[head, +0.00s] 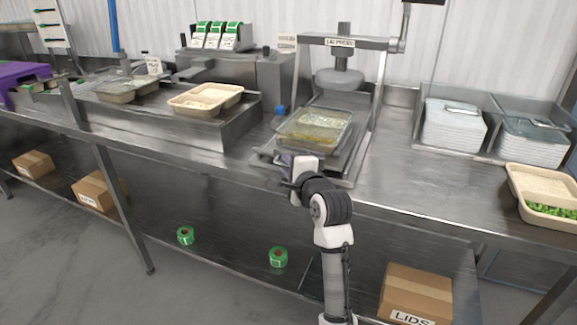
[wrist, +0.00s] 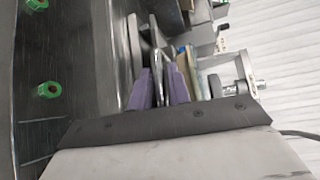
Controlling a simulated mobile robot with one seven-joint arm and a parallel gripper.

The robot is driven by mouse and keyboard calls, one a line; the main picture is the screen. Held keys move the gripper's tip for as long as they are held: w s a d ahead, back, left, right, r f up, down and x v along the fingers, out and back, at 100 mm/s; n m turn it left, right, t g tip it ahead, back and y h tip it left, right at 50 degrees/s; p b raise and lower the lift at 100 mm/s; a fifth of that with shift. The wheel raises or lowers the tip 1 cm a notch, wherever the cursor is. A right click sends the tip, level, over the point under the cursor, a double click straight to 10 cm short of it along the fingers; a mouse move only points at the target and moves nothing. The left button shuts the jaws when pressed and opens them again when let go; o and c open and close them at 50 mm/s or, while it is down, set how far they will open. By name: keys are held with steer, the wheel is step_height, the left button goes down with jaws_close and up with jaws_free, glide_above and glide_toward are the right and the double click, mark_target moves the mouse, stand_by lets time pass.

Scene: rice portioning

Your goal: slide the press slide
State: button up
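The lid press (head: 341,75) stands at the back of the steel counter, with its round plate raised on a frame. Its metal press slide (head: 352,172) extends forward towards the counter's front edge. A lidded clear-topped tray (head: 314,128) with brownish food sits on the slide, in front of the press plate. My gripper (head: 288,166) is at the front left of the slide. In the wrist view, its purple fingers (wrist: 160,88) stand on either side of a thin grey edge, close together. I cannot tell whether they clamp it. The head view hides most of the contact.
Beige trays (head: 205,99) stand on a raised steel stand to the left. Stacked lids (head: 453,125) fill bins to the right, and a rice-and-peas tray (head: 545,187) is at far right. Boxes (head: 416,292) and green rolls (head: 278,257) lie on the lower shelf.

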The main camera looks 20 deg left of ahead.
jaws_close()
steer(key=shift+w+d+p, duration=0.1)
steer(key=shift+w+p, duration=0.6)
steer(key=shift+w, duration=1.6)
steer(key=shift+o, duration=1.9)
jaws_free()
steer(key=shift+s, duration=0.1)
